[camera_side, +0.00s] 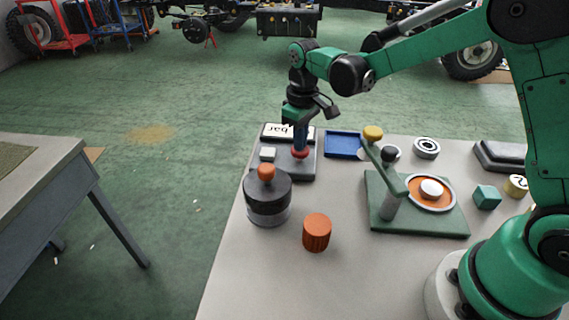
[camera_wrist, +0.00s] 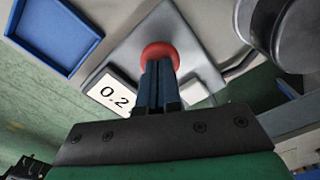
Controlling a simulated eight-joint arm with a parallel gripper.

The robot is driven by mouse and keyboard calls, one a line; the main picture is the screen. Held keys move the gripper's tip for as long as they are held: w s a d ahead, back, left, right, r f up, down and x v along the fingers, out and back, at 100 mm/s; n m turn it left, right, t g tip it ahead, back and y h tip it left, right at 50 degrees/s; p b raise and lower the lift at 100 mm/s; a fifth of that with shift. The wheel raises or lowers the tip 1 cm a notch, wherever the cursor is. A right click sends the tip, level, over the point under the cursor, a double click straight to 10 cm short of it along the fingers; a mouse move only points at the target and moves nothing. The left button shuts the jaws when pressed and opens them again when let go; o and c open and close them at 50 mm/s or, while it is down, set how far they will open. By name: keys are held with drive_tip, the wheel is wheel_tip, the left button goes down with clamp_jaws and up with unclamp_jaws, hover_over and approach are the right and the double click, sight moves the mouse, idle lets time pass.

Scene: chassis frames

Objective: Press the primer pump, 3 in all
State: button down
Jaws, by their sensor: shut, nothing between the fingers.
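I cannot tell how far the knob is pressed. The readout (camera_wrist: 113,93) there shows "0.2", with its right end cut off by the fingers.
A dark pot with an orange knob (camera_side: 267,187) stands close in front of the plate. An orange ribbed cap (camera_side: 316,232) is nearer. A blue tray (camera_side: 343,144) lies behind right. A green base with a lever (camera_side: 417,220) stands to the right, its yellow knob (camera_side: 373,133) raised.

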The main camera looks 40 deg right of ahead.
drive_tip(key=shift+f, duration=0.25)
drive_tip(key=shift+r, duration=1.65)
drive_tip(key=shift+r, duration=2.5)
